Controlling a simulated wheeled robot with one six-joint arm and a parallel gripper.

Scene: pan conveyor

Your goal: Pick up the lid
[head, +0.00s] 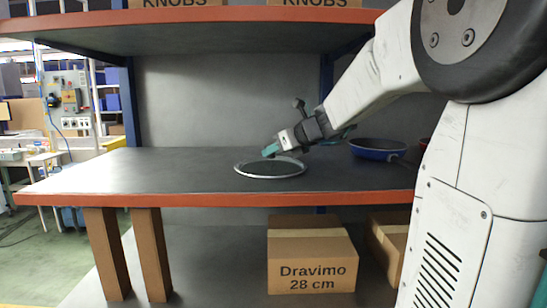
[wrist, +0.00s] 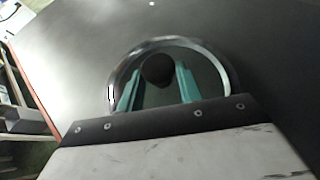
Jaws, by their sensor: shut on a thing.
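The lid (head: 270,170) is a round dark disc with a pale metal rim, near the front middle of the dark shelf in the head view. It also shows in the wrist view (wrist: 208,68), with a black round knob (wrist: 158,69) at its middle. My gripper (head: 268,152) reaches down to the lid from the right. In the wrist view its two teal fingers (wrist: 158,80) stand on either side of the knob and are shut on it. The lid looks level; I cannot tell whether it touches the shelf. The knob is hidden in the head view.
A blue pan (head: 377,149) stands on the shelf (head: 130,172) to the right, behind my arm. A red item (head: 426,146) is partly hidden beside it. An upper shelf (head: 190,32) hangs above. Cardboard boxes (head: 312,258) stand below. The shelf's left side is clear.

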